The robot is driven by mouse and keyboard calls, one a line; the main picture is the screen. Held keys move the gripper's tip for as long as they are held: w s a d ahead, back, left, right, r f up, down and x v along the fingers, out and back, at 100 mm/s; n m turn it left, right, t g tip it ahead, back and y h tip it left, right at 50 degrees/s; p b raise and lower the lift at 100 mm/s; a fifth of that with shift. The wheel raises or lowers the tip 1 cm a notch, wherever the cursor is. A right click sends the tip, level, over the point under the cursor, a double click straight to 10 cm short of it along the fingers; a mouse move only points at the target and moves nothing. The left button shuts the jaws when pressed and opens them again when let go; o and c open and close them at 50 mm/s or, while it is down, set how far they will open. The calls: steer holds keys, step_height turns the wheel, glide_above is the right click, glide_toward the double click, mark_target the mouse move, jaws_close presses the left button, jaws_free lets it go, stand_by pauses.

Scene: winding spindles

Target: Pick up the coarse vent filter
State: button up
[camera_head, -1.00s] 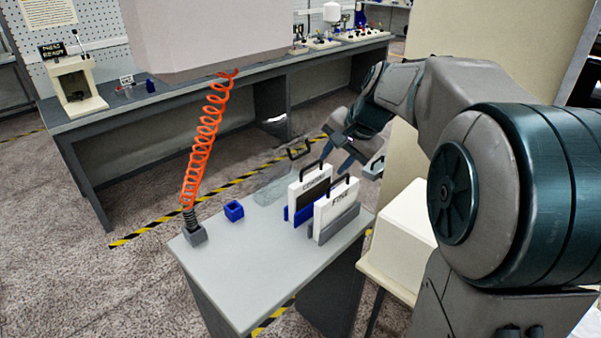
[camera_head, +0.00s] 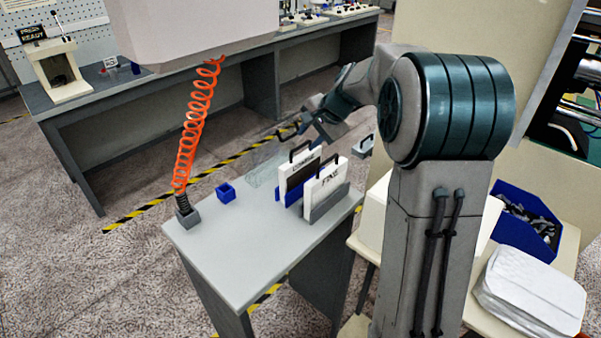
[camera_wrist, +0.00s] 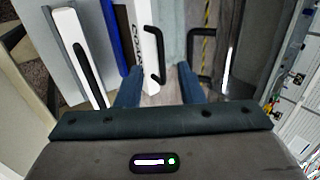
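The coarse vent filter (camera_head: 303,168) is a white panel lettered COARSE with a black handle on top. It stands upright in a blue holder (camera_head: 280,195) on the grey table, behind the fine filter (camera_head: 326,188). In the wrist view the coarse filter (camera_wrist: 146,45) shows edge-on, its black handle at its right side. My gripper (camera_wrist: 159,78) is open. Its two blue fingers lie apart, with the near end of that handle showing between their tips; I see no contact. In the head view my gripper (camera_head: 310,122) is above and behind the filters, partly hard to make out.
A transparent panel (camera_head: 262,167) with a black handle stands just behind the coarse filter. A grey holder (camera_head: 328,207) carries the fine filter. A small blue cube-shaped box (camera_head: 226,193) and an orange coiled hose (camera_head: 190,130) are at the left. The table's front is clear.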

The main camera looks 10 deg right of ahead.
mark_target(300, 146)
steer(key=shift+p+x, duration=0.65)
steer(key=shift+x, duration=1.75)
steer(key=shift+w+d, duration=0.1)
jaws_close()
steer(key=shift+r, duration=0.1)
